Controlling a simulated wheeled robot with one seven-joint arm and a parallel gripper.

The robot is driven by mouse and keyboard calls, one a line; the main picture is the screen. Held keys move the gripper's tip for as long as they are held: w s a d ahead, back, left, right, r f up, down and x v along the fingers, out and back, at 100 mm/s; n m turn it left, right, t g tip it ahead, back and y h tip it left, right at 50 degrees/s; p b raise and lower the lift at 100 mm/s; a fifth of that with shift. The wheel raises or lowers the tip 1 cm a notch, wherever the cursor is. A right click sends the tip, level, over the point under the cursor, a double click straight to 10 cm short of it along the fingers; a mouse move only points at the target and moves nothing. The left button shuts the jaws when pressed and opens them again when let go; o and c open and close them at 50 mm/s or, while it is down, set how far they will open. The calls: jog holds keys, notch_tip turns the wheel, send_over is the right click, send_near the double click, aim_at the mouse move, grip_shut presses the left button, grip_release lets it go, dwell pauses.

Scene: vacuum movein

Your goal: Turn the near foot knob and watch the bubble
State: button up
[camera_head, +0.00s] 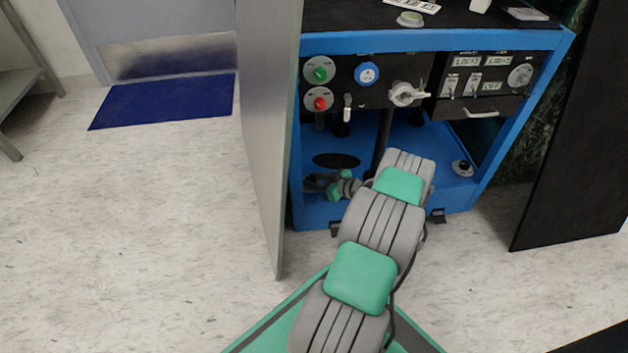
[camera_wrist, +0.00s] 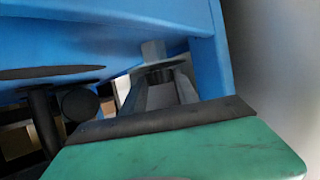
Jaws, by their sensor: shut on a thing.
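In the wrist view my gripper (camera_wrist: 160,80) reaches out from its green palm, its two grey fingers on either side of a dark foot knob (camera_wrist: 158,68). The knob sits below a grey post at the blue frame's edge (camera_wrist: 205,65). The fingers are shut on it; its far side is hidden. In the head view my arm bends down to the left front corner of the blue frame (camera_head: 390,213), and the fingertips cannot be made out.
A grey panel (camera_head: 265,140) stands close to the left of the frame, and a dark panel (camera_head: 575,130) to the right. The frame carries a control panel with knobs and a white valve handle (camera_head: 405,94). Floor is open at left, near a blue mat (camera_head: 165,101).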

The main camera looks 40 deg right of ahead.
grip_shut()
jog(key=shift+a+r+m+p, duration=0.1)
jog(key=shift+m+p, duration=0.2)
jog(key=shift+p, duration=0.15)
jog(key=shift+a+r+m+h+p, duration=0.1)
jog(key=shift+m+h+p, duration=0.45)
jog(key=shift+h, duration=0.25)
jog(key=shift+a+m+h+p, duration=0.1)
jog(key=shift+m+h+p, duration=0.6)
jog(key=shift+h, duration=0.1)
jog(key=m+h+p, duration=0.2)
jog(key=h, duration=0.1)
jog(key=shift+a+m+h, duration=0.2)
jog(key=shift+m+h, duration=0.1)
jog(key=shift+m, duration=0.05)
jog(key=shift+m+g+h+p, duration=0.4)
jog(key=shift+m+h, duration=0.4)
jog(key=shift+h, duration=0.1)
jog(key=shift+f, duration=0.2)
jog(key=shift+d, duration=0.1)
